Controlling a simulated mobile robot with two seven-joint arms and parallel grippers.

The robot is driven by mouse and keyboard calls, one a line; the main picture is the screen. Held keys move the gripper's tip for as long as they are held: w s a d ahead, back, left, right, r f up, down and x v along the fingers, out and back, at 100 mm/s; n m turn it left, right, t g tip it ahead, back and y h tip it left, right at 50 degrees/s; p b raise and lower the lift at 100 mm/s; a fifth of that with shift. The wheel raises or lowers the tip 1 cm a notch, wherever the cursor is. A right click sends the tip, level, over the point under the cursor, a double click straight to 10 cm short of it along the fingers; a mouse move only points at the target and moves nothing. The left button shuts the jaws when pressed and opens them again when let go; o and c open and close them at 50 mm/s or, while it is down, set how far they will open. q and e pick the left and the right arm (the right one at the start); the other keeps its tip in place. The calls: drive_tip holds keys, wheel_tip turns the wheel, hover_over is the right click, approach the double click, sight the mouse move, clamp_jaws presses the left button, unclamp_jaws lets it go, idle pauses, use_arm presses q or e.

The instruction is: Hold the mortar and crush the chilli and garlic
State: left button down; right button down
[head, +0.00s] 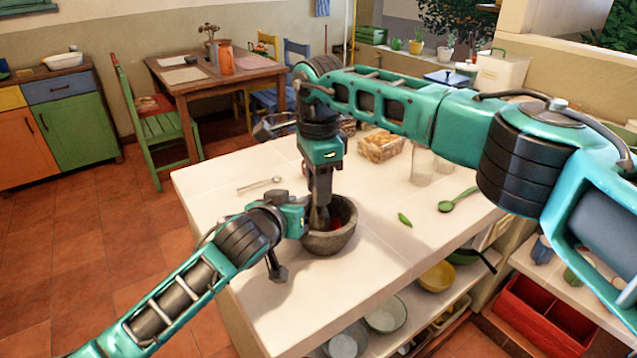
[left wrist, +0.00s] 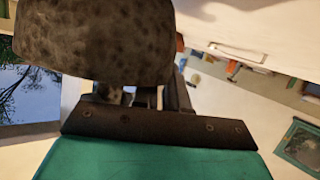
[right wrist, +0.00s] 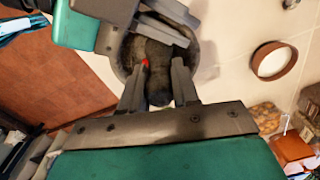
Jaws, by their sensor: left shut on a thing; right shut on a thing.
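The dark stone mortar (head: 333,240) stands on the pale worktop. My left gripper (head: 294,226) is shut on its left side; the mortar's speckled wall (left wrist: 95,42) fills the upper left of the left wrist view. My right gripper (head: 320,190) points down over the mortar, shut on the dark stone pestle (right wrist: 158,75). The pestle's lower part is inside the mortar. A bit of red chilli (right wrist: 145,63) shows beside the pestle in the right wrist view. I cannot make out garlic; the pestle and grippers hide much of the bowl.
A green pod (head: 404,219) and a green spoon (head: 458,200) lie right of the mortar. A filled clear container (head: 381,146) and glass jars (head: 421,164) stand behind. A thin utensil (head: 259,184) lies behind left. The worktop's front right is clear. Bowls (head: 385,314) sit on the shelf below.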

use_arm(q)
drive_tip(key=shift+s+f, duration=0.15)
drive_tip(key=shift+f, duration=0.35)
use_arm(e)
drive_tip(key=shift+f, duration=0.3)
drive_tip(key=shift+r, duration=4.45)
use_arm(q)
drive_tip(key=c, duration=1.1)
unclamp_jaws()
drive_tip(key=shift+r, duration=0.15)
drive_tip(key=shift+r, duration=0.15)
use_arm(e)
drive_tip(key=shift+w, duration=0.1)
